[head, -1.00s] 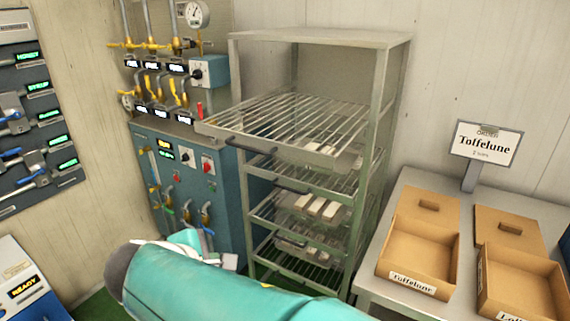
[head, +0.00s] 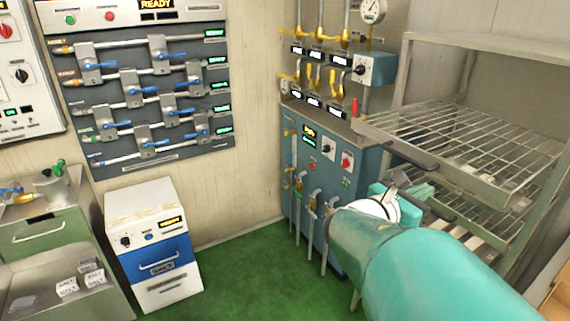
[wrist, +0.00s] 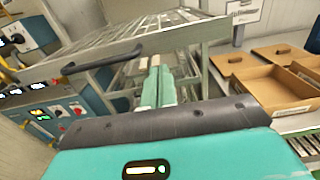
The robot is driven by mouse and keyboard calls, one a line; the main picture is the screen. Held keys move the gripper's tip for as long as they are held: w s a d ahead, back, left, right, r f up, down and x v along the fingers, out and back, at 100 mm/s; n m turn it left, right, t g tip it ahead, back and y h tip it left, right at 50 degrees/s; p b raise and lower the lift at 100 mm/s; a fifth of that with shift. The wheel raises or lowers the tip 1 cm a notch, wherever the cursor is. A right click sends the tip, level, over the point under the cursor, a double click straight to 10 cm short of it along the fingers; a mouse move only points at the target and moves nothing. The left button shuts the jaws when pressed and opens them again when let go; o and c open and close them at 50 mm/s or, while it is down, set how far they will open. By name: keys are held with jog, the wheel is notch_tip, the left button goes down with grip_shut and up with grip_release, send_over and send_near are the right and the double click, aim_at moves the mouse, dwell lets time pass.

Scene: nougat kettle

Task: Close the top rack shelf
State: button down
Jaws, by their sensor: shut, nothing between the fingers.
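The top rack shelf (head: 447,160) is a wire shelf pulled forward out of the tall metal rack (head: 487,41), with a dark handle (head: 403,154) along its front edge. It also shows in the wrist view (wrist: 150,45), above and in front of my gripper, with its dark handle (wrist: 101,58) at the left. My gripper (wrist: 158,72) has its two green fingers together and empty, pointing toward the rack at or just below the shelf's front edge. In the head view my gripper (head: 408,190) is partly hidden by my arm, and I cannot tell whether it touches the shelf.
A blue machine (head: 325,160) with valves and pipes stands left of the rack. A white and blue cabinet (head: 152,240) stands further left, below a valve panel (head: 140,90). Cardboard boxes (wrist: 262,90) sit on a table right of the rack. The green floor (head: 245,265) between is clear.

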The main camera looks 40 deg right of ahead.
aim_at(448, 177)
jog(key=d, duration=0.4)
jog(key=s+d, duration=0.1)
jog(key=d, duration=0.2)
jog(key=shift+d, duration=0.1)
jog(key=shift+d, duration=0.15)
